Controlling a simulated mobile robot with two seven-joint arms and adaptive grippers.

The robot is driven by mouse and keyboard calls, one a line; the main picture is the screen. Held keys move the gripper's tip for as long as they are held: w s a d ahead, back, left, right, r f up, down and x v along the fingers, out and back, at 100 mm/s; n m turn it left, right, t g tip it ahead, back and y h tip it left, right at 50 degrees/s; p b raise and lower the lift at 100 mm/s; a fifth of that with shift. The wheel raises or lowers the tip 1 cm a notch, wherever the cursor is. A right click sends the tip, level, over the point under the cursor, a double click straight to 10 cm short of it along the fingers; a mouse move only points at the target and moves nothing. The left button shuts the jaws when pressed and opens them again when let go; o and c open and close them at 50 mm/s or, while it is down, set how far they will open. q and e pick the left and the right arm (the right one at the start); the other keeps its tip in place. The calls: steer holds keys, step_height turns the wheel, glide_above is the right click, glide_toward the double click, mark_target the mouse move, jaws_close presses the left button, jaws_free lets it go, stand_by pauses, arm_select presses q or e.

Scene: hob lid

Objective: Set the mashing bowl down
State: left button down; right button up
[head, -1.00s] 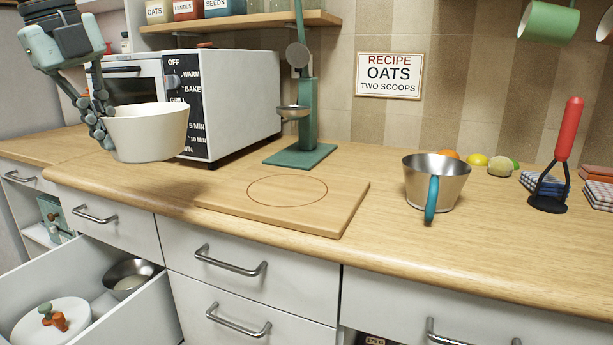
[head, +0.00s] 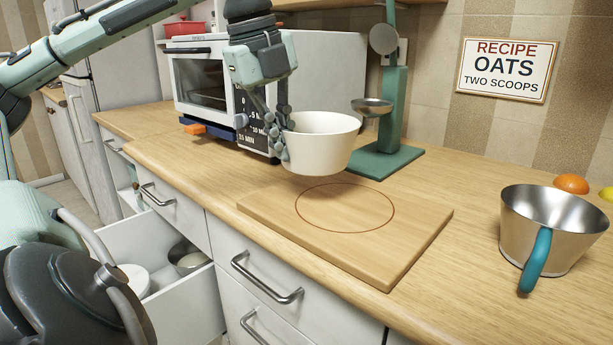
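The cream mashing bowl (head: 321,146) is upright in the head view, held above the back-left part of the wooden board (head: 410,255). A thin ring (head: 345,231) is marked on the board. The bowl's base appears clear of the board. My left gripper (head: 283,128) comes down from above and is shut on the bowl's left rim and wall. Part of its fingers is hidden by the bowl. My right gripper does not show.
A metal cup with a teal handle (head: 548,225) stands right of the board. A green press stand (head: 391,125) is behind the bowl, and a white oven (head: 345,75) is at the back left. An open drawer (head: 165,250) juts out below the counter.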

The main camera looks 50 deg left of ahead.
mark_target(304, 169)
arm_select(q)
steer(key=d+f, duration=0.1)
steer(key=w+d+f, duration=0.1)
steer(key=d, duration=0.1)
steer(key=shift+w, duration=0.15)
steer(key=shift+a+f, duration=0.1)
steer(key=shift+f, duration=0.05)
steer(key=shift+f+p, duration=0.35)
steer(key=shift+f, duration=0.4)
step_height(304, 169, down, 2)
steer(key=shift+b, duration=1)
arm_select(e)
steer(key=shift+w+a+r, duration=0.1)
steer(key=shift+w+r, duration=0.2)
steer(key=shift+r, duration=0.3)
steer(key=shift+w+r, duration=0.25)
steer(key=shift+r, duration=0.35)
arm_select(q)
steer(key=c, duration=2.2)
jaws_free()
steer(key=shift+f, duration=0.1)
steer(key=o, duration=0.5)
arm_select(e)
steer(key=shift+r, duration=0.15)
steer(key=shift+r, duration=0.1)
